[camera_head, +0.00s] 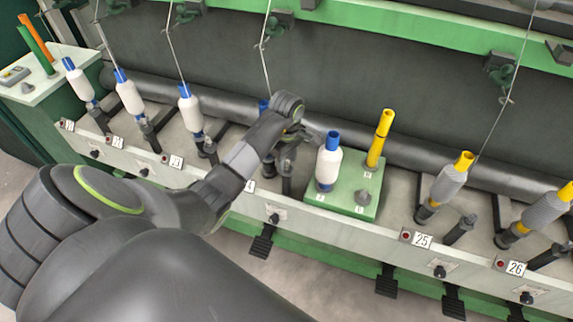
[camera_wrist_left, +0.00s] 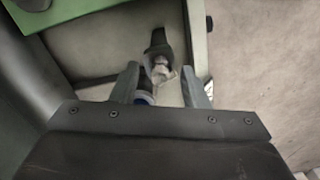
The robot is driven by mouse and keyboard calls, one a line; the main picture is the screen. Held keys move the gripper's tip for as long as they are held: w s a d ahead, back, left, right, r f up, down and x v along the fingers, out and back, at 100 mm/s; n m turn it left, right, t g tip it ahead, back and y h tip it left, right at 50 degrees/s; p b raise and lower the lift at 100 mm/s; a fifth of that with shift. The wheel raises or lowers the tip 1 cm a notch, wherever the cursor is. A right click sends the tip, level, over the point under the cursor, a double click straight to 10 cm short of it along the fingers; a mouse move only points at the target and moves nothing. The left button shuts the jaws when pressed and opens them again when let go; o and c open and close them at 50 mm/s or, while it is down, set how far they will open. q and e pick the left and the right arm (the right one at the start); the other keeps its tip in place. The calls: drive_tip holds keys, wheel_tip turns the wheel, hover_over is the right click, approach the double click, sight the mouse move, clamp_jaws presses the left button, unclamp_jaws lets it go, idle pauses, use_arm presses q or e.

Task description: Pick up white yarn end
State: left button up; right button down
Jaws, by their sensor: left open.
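My left gripper (camera_head: 288,150) is in the head view at the spindle left of the green stand. In the wrist view its two fingers (camera_wrist_left: 163,88) are apart. Between them shows a dark holder (camera_wrist_left: 158,45) with a small whitish piece (camera_wrist_left: 163,72) at its near end. I cannot tell whether that piece is the white yarn end. A blue tube edge (camera_wrist_left: 145,98) shows beside the left finger, mostly hidden by the gripper body. In the head view a thin white yarn strand (camera_head: 266,45) runs down behind the gripper; its lower end is hidden. A blue tube top (camera_head: 263,106) shows behind my wrist.
A white bobbin (camera_head: 328,165) and a yellow tube (camera_head: 378,140) stand on the green stand (camera_head: 345,205) just right of the gripper. White bobbins (camera_head: 190,112) stand left. Grey bobbins with yellow tubes (camera_head: 448,183) stand right. A dark roller runs behind.

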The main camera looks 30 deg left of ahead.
use_arm(q)
drive_tip(key=shift+f, duration=0.3)
drive_tip(key=c, duration=0.8)
drive_tip(key=shift+o, duration=0.2)
